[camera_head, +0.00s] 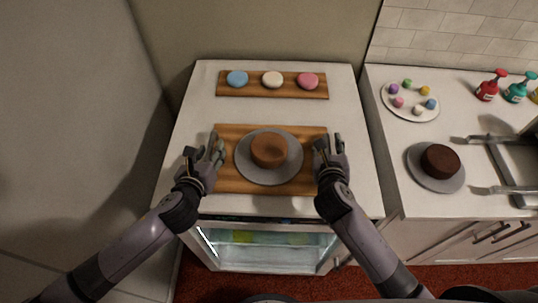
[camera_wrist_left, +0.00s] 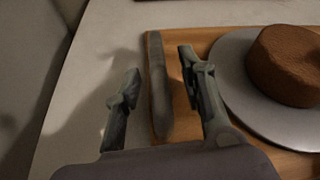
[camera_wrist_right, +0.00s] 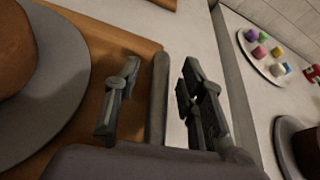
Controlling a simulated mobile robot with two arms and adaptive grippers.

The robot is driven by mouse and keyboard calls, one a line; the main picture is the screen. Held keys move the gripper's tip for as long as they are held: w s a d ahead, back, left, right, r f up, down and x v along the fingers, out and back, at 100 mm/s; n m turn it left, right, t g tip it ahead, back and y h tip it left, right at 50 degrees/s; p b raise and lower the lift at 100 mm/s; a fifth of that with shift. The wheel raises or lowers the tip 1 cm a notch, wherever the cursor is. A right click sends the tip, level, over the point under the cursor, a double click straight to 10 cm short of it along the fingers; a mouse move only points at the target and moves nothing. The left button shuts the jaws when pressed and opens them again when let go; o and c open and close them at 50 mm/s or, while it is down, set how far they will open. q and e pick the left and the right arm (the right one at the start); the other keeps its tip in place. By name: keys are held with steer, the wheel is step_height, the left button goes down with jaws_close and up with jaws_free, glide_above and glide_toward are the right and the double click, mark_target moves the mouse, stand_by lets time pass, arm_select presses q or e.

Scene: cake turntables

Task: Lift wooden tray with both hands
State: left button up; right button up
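The wooden tray (camera_head: 229,133) lies flat on the white counter. It carries a grey turntable (camera_head: 244,172) with a round brown cake (camera_head: 268,150). My left gripper (camera_head: 206,154) is at the tray's left edge. In the left wrist view, its open fingers (camera_wrist_left: 163,95) stand on either side of the tray's grey left handle bar (camera_wrist_left: 158,85), with gaps showing. My right gripper (camera_head: 328,147) is at the right edge. In the right wrist view, its open fingers (camera_wrist_right: 158,98) stand on either side of the grey right handle bar (camera_wrist_right: 159,90), apart from it.
A smaller wooden board (camera_head: 254,92) with blue, cream and pink round pieces lies behind the tray. On the right counter are a plate of small colored sweets (camera_head: 411,93), a dark cake (camera_head: 440,160) on a grey stand, and bottles (camera_head: 488,90). A lit glass-fronted compartment (camera_head: 270,252) is below.

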arm_select(q)
steer(key=shift+c, duration=0.2)
arm_select(e)
steer(key=shift+c, duration=0.2)
arm_select(q)
jaws_close()
arm_select(e)
jaws_close()
arm_select(q)
steer(key=shift+r, duration=0.1)
